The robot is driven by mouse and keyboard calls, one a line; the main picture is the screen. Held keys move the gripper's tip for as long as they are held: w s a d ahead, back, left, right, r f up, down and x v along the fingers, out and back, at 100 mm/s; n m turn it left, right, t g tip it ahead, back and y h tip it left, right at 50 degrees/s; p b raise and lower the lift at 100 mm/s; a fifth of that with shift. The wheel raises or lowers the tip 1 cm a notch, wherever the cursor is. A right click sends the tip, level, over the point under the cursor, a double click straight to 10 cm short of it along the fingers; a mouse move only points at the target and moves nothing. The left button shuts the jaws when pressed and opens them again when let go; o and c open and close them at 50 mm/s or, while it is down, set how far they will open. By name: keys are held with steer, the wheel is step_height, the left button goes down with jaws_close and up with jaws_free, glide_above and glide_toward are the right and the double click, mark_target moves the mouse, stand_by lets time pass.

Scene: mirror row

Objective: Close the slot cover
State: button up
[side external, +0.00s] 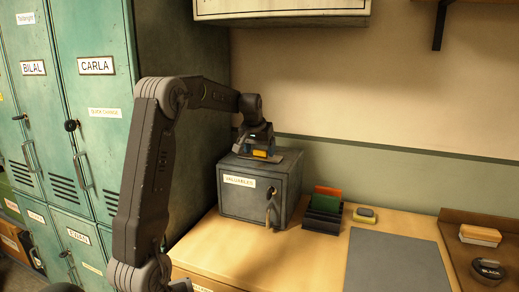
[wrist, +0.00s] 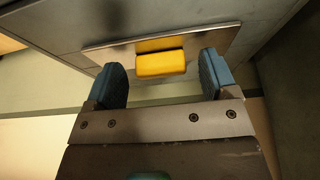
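A grey metal box labelled VALUABLES (side external: 238,200) stands on the wooden counter. A flat metal plate (wrist: 110,54) lies on its top. A yellow block (wrist: 160,63) sits at the plate, likely the slot cover's tab; it also shows in the side view (side external: 260,153). My gripper (side external: 257,144) is over the box top, pointing down. In the wrist view its two blue fingers (wrist: 163,76) are apart, one on each side of the yellow block, with a gap on both sides. The slot itself is not clearly visible, so I cannot tell how far it is covered.
A dark rack (side external: 322,216) with green and orange cards stands right of the box. A small yellow-and-grey block (side external: 365,215) and a grey mat (side external: 396,262) lie further right. Teal lockers (side external: 95,70) stand at left. A wall cabinet (side external: 280,8) hangs above.

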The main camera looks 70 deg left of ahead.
steer(key=shift+r, duration=0.1)
steer(key=v, duration=1.3)
steer(key=shift+r, duration=0.3)
steer(key=shift+s+d, duration=0.1)
steer(key=shift+d, duration=0.05)
steer(key=s+d+f+m+t+h, duration=0.1)
steer(key=d+m, duration=0.1)
steer(key=d, duration=0.8)
steer(key=s+d+f+m, duration=0.2)
steer(key=d, duration=0.8)
steer(key=s+d+f+m+h, duration=0.1)
steer(key=s+d+f+m, duration=0.1)
steer(key=s+d+f, duration=0.2)
steer(key=s+d+f+m+t+h, duration=0.1)
steer(key=s+d+f+m, duration=0.2)
steer(key=d, duration=0.7)
steer(key=s+f, duration=0.2)
steer(key=s, duration=0.2)
steer(key=shift+s+f, duration=0.25)
steer(key=shift+f, duration=0.05)
